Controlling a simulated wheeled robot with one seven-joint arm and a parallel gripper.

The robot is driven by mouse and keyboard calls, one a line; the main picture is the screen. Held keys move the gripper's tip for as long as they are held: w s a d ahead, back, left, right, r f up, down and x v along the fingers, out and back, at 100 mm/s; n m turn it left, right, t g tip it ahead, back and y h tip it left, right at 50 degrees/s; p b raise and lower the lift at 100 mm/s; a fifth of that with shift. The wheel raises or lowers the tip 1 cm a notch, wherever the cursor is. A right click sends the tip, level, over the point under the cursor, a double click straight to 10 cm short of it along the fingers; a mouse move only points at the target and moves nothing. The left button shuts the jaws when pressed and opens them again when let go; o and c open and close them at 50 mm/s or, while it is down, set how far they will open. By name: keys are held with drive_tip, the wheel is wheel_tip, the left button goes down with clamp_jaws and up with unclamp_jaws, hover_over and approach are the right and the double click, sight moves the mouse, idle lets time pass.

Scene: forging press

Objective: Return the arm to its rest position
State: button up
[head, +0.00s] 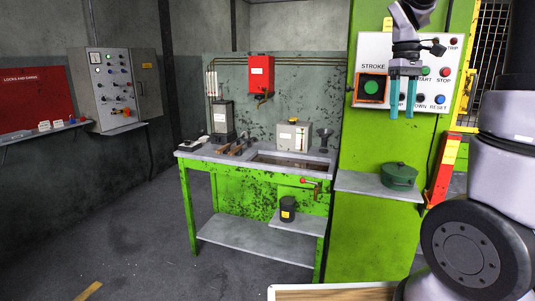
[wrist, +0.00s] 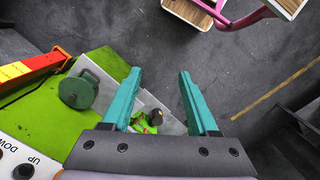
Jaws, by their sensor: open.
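My gripper (head: 402,97) hangs in front of the press control panel (head: 451,97) in the head view, its teal fingers pointing down. The fingers are apart with nothing between them. They cover part of the panel's lower labels. In the wrist view my gripper (wrist: 160,97) also shows open and empty, with the floor and the green bench far beyond the fingertips. My arm comes in from the top and the right side of the head view.
A green lidded pot (head: 399,176) stands on a grey shelf (head: 354,186) below the panel. A green workbench (head: 258,197) with tools is at centre. A grey control cabinet (head: 107,88) hangs on the left wall. A red and yellow post (head: 443,170) stands right. The left floor is mostly clear.

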drive_tip(key=s+a+r+m+t+y, duration=0.2)
drive_tip(key=s+a+r+m+t, duration=0.2)
drive_tip(key=s+a+m+t, duration=0.4)
drive_tip(key=s+a, duration=0.2)
drive_tip(key=s, duration=0.3)
drive_tip(key=shift+s+m, duration=0.3)
